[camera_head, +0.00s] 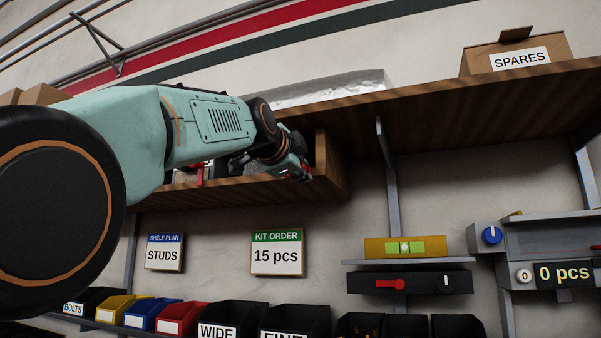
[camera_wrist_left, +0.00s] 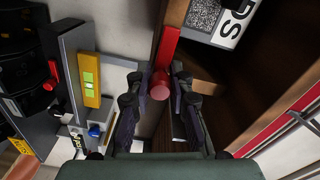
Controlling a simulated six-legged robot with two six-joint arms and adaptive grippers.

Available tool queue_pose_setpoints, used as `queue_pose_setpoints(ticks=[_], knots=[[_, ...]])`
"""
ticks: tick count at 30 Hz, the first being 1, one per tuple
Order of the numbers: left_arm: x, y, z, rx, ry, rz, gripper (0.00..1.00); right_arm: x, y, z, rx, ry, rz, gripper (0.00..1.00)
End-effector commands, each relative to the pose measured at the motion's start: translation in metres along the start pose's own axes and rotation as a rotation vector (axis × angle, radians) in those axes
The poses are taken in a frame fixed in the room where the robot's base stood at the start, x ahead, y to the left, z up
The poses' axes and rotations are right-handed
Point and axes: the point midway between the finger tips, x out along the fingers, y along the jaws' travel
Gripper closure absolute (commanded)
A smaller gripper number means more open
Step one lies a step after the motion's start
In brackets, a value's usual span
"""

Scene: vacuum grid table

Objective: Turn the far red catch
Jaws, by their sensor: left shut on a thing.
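My left gripper (camera_head: 298,172) reaches the right end of the wooden shelf compartment in the head view. In the left wrist view my left gripper (camera_wrist_left: 158,92) is shut on the far red catch, with its fingers on both sides of the round red knob (camera_wrist_left: 160,88). The catch's flat red arm (camera_wrist_left: 170,48) runs up from the knob along the wooden edge. In the head view the gripper mostly hides this catch. Another red catch (camera_head: 199,174) shows further left on the compartment's front. My right gripper is in neither view.
The wooden shelf (camera_head: 345,133) overhangs close above the gripper, with a SPARES box (camera_head: 518,58) on top. Below are a yellow level (camera_head: 408,247), a black panel with a red lever (camera_head: 390,284), and several bins (camera_head: 180,318).

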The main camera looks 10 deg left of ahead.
Motion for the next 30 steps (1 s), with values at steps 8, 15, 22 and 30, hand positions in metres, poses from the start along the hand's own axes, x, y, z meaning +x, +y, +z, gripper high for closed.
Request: queue_pose_setpoints(ticks=[8,15,22,30], knots=[[0.0018,0.0075,0.0003,0.028,-0.001,0.016,1.00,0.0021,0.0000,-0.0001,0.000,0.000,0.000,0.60],[0.0022,0.0081,0.0003,0.030,-0.001,0.017,1.00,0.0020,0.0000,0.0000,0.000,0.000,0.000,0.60],[0.0021,0.0080,0.0004,0.029,-0.002,0.017,0.66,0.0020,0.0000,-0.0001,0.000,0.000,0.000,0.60],[0.0010,0.0046,0.0004,0.029,-0.001,0.009,0.55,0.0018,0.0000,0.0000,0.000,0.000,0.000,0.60]])
